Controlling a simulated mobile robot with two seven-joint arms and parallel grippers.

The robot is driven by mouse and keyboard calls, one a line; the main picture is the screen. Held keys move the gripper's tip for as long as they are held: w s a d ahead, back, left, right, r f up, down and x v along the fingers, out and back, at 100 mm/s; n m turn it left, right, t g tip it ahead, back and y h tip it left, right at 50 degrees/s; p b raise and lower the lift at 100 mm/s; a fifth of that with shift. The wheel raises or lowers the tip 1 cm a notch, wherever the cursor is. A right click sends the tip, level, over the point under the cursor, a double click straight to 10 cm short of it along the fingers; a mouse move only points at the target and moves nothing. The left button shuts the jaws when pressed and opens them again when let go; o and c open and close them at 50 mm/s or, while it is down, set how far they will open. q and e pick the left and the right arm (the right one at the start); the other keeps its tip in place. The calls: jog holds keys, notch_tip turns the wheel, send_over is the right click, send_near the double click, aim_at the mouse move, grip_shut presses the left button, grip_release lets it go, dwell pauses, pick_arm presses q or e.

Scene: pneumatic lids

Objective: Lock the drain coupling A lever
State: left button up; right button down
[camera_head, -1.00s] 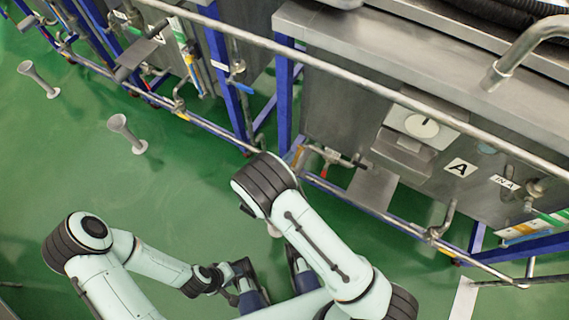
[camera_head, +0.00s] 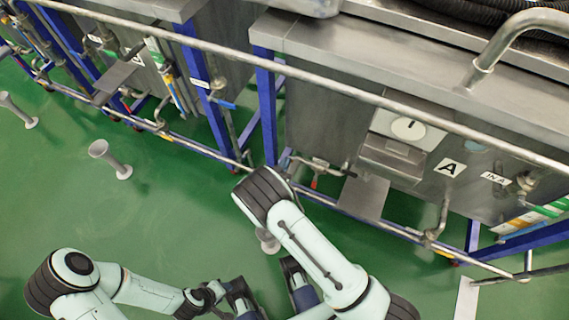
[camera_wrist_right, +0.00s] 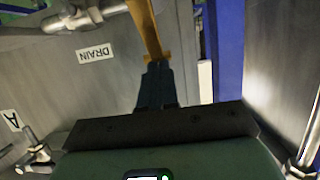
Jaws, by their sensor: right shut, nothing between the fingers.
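In the right wrist view an orange-yellow lever (camera_wrist_right: 147,28) runs down from the top edge to just in front of my right gripper (camera_wrist_right: 156,72). The right fingers are shut together with nothing between them, and their tips line up with the lever's lower end. I cannot tell whether they touch it. A DRAIN label (camera_wrist_right: 96,54) is on the metal wall left of the lever. In the head view the right arm's large joint covers the right gripper and the lever. My left arm's end is low in the head view, its finger state unclear.
The metal tank with the A plate (camera_head: 449,168) stands at the right, with a long rail (camera_head: 330,87) along its front. A blue upright (camera_wrist_right: 229,60) is close right of the gripper. A grey post (camera_head: 109,160) stands on open green floor (camera_head: 165,215).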

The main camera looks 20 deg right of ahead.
jog(key=shift+w+d+f+g, duration=0.2)
jog(key=shift+d+f+g, duration=0.05)
jog(key=shift+d+g, duration=0.1)
jog(key=shift+w+d+f+y, duration=0.15)
jog(key=shift+d+f+y, duration=0.05)
jog(key=shift+f+y, duration=0.1)
pick_arm(q)
jog(key=shift+s, duration=0.1)
jog(key=shift+r, duration=0.15)
pick_arm(e)
jog(key=shift+a, duration=0.1)
